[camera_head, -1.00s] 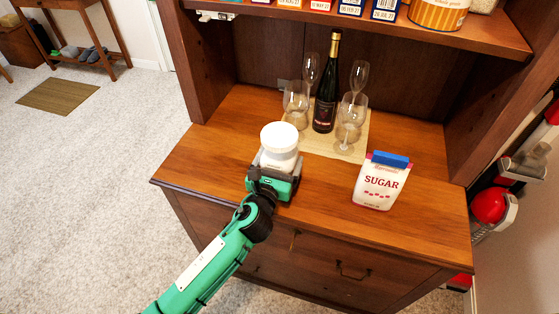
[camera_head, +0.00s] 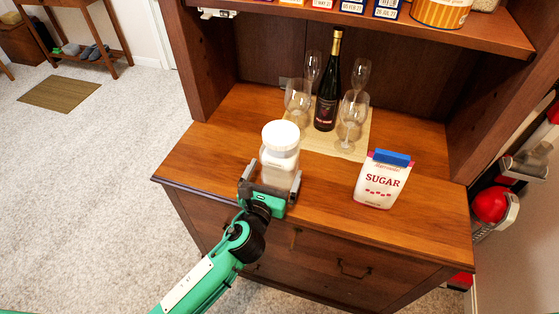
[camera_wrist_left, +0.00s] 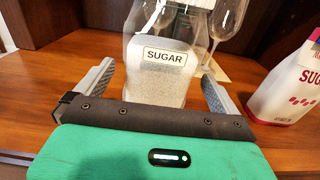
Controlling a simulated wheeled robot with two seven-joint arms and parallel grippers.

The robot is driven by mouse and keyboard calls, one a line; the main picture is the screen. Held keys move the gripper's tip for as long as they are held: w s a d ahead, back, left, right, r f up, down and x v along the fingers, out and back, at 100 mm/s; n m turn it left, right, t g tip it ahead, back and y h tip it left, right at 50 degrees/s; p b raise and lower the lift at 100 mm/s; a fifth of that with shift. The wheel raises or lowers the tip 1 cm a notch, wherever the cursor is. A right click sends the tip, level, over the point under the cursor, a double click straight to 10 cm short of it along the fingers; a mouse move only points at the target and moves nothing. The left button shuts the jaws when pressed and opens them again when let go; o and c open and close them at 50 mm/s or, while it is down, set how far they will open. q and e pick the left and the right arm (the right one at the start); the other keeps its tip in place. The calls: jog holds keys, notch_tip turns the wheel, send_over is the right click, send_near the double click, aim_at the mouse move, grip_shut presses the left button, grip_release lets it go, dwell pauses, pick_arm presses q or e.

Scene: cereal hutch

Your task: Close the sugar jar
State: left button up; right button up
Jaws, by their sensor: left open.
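The sugar jar (camera_head: 280,168) is clear, with white contents, and stands upright near the front of the wooden hutch counter. A white lid (camera_head: 281,134) sits on its top; whether it is fully tight I cannot tell. In the left wrist view the jar (camera_wrist_left: 155,88) shows its SUGAR label straight ahead, and its top is cut off by the frame edge. My left gripper (camera_head: 272,174) is open at the jar's front, low down, with its fingers pointing toward the jar and gaps on both sides of it. My right gripper is not in view.
A sugar bag (camera_head: 381,182) with a blue clip stands right of the jar. Behind are a dark wine bottle (camera_head: 327,90) and several glasses on a mat (camera_head: 326,143). A shelf (camera_head: 480,36) with boxes overhangs the back. The counter's left part is clear.

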pick_arm(q)
jog(key=v, duration=0.5)
jog(key=shift+s+a, duration=0.1)
jog(key=shift+s, duration=0.25)
jog(key=shift+s+a, duration=0.15)
jog(key=shift+s, duration=0.25)
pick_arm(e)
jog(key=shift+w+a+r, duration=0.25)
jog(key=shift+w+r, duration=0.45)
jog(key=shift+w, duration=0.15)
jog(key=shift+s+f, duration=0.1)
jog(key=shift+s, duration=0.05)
